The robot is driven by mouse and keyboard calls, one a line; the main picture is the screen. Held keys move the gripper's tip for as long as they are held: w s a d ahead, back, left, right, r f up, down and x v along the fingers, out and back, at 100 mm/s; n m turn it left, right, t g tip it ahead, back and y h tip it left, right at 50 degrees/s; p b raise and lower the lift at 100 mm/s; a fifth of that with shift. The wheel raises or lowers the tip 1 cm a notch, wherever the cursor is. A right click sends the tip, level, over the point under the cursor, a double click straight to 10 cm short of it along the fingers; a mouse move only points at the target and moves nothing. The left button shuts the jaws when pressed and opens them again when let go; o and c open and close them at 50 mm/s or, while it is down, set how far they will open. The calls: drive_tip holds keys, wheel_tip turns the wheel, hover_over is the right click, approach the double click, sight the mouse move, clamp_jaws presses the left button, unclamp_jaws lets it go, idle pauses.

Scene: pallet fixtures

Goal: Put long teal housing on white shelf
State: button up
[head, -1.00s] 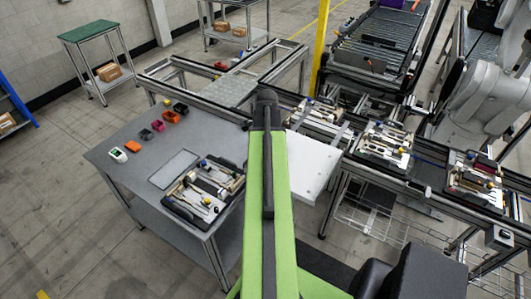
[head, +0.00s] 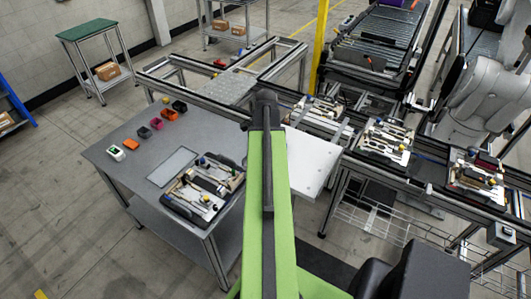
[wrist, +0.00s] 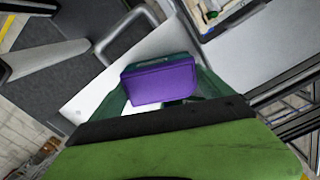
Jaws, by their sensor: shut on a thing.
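In the wrist view my gripper (wrist: 162,92) is shut on a box-shaped housing (wrist: 160,84) with a purple face and a teal edge along its top. Dark green fingers press on its left and right sides. The white shelf (wrist: 85,91) lies below and behind it in the wrist view; I cannot tell the gap between them. In the head view the white shelf (head: 315,161) shows just right of my green arm, which hides the gripper and the housing.
A grey table (head: 112,172) at left holds a tool tray (head: 180,208) and several small coloured bins. A conveyor frame (head: 410,177) with filled trays runs along the right. A yellow post (head: 319,45) stands behind the shelf.

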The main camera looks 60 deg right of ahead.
drive_tip(key=shift+f, duration=0.15)
drive_tip(key=o, duration=1.4)
drive_tip(key=shift+c, duration=0.2)
wheel_tip(320, 180, up, 8)
drive_tip(key=p, duration=0.7)
drive_tip(key=shift+f+p, duration=0.1)
drive_tip(key=shift+p, duration=0.2)
drive_tip(key=shift+f, duration=0.1)
